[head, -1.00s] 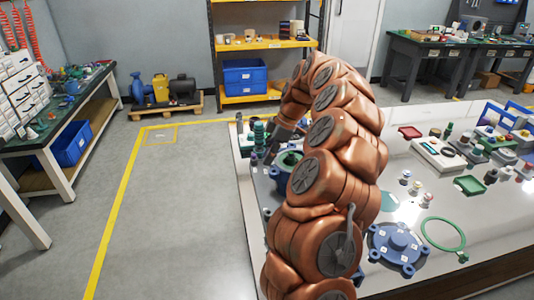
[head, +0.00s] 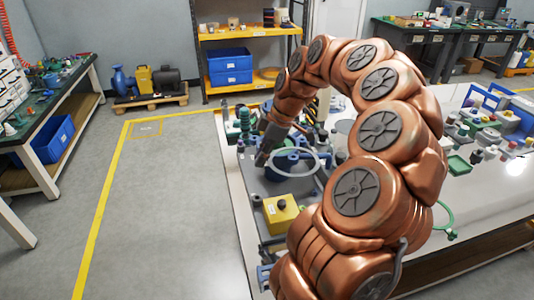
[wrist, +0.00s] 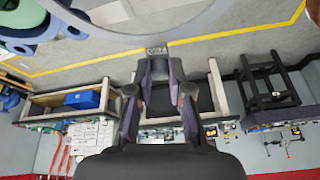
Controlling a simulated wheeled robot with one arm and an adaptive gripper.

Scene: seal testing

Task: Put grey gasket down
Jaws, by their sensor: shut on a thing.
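The grey gasket (head: 317,160) is a thin, pale ring. In the head view it shows over a blue round housing (head: 284,168) on the near left part of the white table. My gripper (head: 263,158) is at the ring's left edge, pointing down, and is shut on it. In the wrist view the gasket (wrist: 150,34) arcs across the top, just beyond my fingertips (wrist: 157,52). I cannot tell whether the ring touches the housing or hangs above it.
A yellow box with a black button (head: 281,212) stands close in front of the housing. Green and dark parts (head: 240,125) stand behind my gripper. A green ring (head: 445,215) lies on the table at the right. My arm covers much of the table's middle.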

